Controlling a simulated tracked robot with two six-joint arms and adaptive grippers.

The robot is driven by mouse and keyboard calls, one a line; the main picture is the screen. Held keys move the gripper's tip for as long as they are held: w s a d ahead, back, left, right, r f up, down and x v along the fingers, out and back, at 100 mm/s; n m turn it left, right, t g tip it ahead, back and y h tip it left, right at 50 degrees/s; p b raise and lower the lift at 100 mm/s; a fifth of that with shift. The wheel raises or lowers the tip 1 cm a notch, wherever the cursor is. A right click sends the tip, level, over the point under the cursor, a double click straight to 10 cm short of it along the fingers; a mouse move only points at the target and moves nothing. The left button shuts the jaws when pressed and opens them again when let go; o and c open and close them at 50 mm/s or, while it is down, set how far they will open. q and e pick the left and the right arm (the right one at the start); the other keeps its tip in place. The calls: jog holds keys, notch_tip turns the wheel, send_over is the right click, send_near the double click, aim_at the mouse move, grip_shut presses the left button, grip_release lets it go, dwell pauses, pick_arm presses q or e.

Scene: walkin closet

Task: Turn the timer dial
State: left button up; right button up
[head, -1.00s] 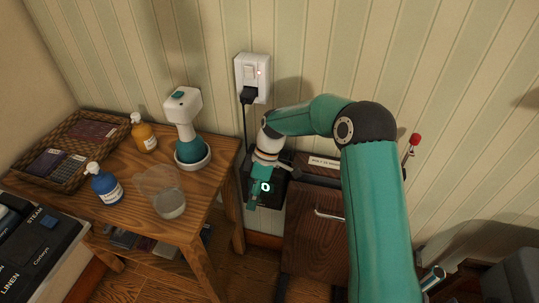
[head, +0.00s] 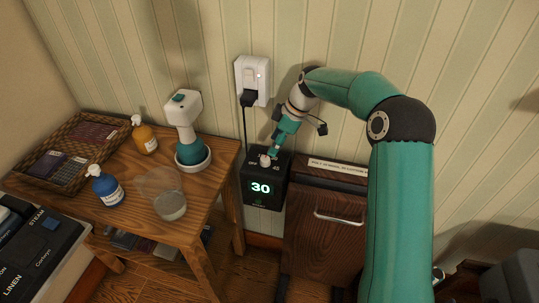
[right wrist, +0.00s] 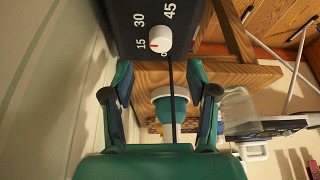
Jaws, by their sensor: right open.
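The timer is a black box (head: 275,197) low by the wall, with a lit display reading 30 (head: 260,188). Its white dial (head: 265,161) sits on the top face. In the right wrist view the dial (right wrist: 158,38) has a red mark, and the numbers 15, 30 and 45 are printed beside it. My right gripper (head: 271,153) is just above and behind the dial in the head view. In the right wrist view its fingers (right wrist: 160,72) are spread, empty, with the dial just beyond the tips. My left gripper is not in view.
A wall socket (head: 252,78) with a black plug and cord is above the timer. A wooden table (head: 150,226) with a steamer (head: 185,125), bottles, a cup and a basket stands left. A dark cabinet (head: 325,243) with a handle is close on the right.

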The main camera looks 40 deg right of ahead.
aim_at(265, 158)
jog(key=x, duration=0.7)
jog(key=shift+w+a+f, duration=0.1)
grip_shut()
jog(key=shift+d, duration=0.4)
jog(key=shift+a, duration=0.3)
